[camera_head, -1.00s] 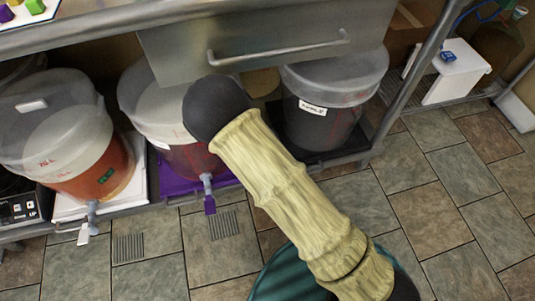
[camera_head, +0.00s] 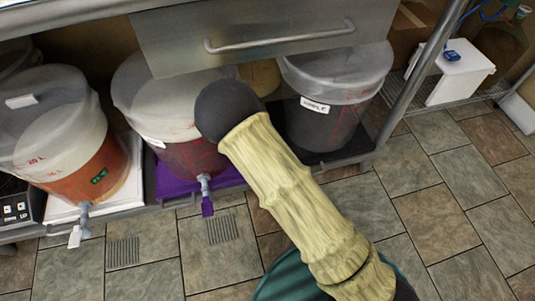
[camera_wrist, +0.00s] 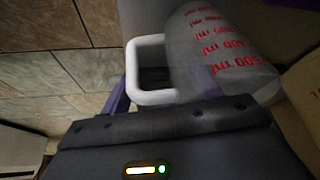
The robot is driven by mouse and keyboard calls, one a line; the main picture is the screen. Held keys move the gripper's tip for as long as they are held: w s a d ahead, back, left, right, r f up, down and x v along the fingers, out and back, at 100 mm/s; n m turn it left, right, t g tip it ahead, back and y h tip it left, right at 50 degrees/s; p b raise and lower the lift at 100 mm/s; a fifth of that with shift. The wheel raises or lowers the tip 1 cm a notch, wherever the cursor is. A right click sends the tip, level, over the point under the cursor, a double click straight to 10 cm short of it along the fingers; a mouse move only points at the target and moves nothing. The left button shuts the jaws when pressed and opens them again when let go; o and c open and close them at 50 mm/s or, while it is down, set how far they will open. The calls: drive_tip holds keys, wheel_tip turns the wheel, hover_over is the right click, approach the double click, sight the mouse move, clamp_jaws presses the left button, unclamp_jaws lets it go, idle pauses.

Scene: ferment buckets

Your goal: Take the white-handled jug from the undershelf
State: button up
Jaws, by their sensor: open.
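In the wrist view the jug (camera_wrist: 222,62) is a translucent, tilted-looking vessel with red millilitre marks. Its white handle (camera_wrist: 133,75) is a rounded square loop on its left side. My gripper (camera_wrist: 162,88) is open close to the handle. One purple finger shows just left of the handle, and part of the other shows on the right near the jug's wall. I cannot tell whether either finger touches it. In the head view I cannot make out the jug or my gripper; my arm reaches in between the buckets under the drawer.
On the undershelf stand a left bucket (camera_head: 62,115) with orange liquid, a middle bucket (camera_head: 150,100) over a purple mat (camera_head: 226,178), and a right bucket (camera_head: 330,115). A steel drawer (camera_head: 250,25) hangs above. A table leg (camera_head: 425,70) stands at right. Tiled floor is open in front.

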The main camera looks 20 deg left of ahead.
idle(0.4)
clamp_jaws()
drive_tip(key=shift+r, duration=0.15)
drive_tip(key=shift+s+r+p, duration=0.15)
drive_tip(key=shift+r+p, duration=0.25)
drive_tip(key=shift+p, duration=0.3)
wheel_tip(320, 180, up, 7)
drive_tip(key=p, duration=0.5)
drive_tip(key=s+d+p, duration=0.2)
drive_tip(key=s+d, duration=0.3)
drive_tip(key=s, duration=0.3)
drive_tip(key=s+d+f+p, duration=0.1)
drive_tip(key=s+d+p, duration=0.2)
drive_tip(key=s+d, duration=0.2)
drive_tip(key=s, duration=0.3)
drive_tip(key=shift+s+d, duration=0.25)
drive_tip(key=shift+s, duration=0.15)
